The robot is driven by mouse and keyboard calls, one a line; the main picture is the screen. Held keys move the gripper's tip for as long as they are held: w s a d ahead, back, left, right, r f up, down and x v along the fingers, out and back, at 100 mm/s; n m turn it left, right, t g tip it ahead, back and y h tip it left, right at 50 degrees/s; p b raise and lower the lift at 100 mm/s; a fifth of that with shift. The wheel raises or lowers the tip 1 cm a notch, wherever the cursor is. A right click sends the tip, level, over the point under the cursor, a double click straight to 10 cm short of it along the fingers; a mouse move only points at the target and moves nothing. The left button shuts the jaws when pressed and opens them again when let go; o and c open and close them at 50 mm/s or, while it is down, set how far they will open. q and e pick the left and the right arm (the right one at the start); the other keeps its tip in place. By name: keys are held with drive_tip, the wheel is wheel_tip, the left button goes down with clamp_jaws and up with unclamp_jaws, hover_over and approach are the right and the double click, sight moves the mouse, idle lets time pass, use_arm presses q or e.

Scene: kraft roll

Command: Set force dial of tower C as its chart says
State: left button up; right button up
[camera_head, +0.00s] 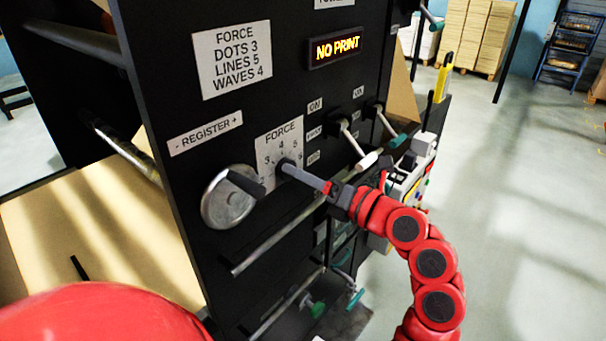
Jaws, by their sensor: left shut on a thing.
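The chart (232,59) above reads FORCE, DOTS 3, LINES 5, WAVES 4. A lit display (337,47) reads NO PRINT. No tower letter shows. My right gripper is not in view.
A silver register wheel (226,198) is just left of the dial. Levers with white (368,160) and teal (397,140) grips stick out at right. A rail (275,236) runs below. Open floor lies right, with pallets of cartons (475,35) behind.

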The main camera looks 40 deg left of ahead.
use_arm(q)
drive_tip(key=shift+m, duration=0.3)
drive_tip(key=o, duration=1.4)
drive_tip(key=shift+c, duration=0.2)
drive_tip(key=shift+d, duration=0.15)
drive_tip(key=s+d+b, duration=0.1)
drive_tip(key=d+b, duration=0.5)
drive_tip(key=d, duration=1.1)
drive_tip(key=shift+s, duration=0.15)
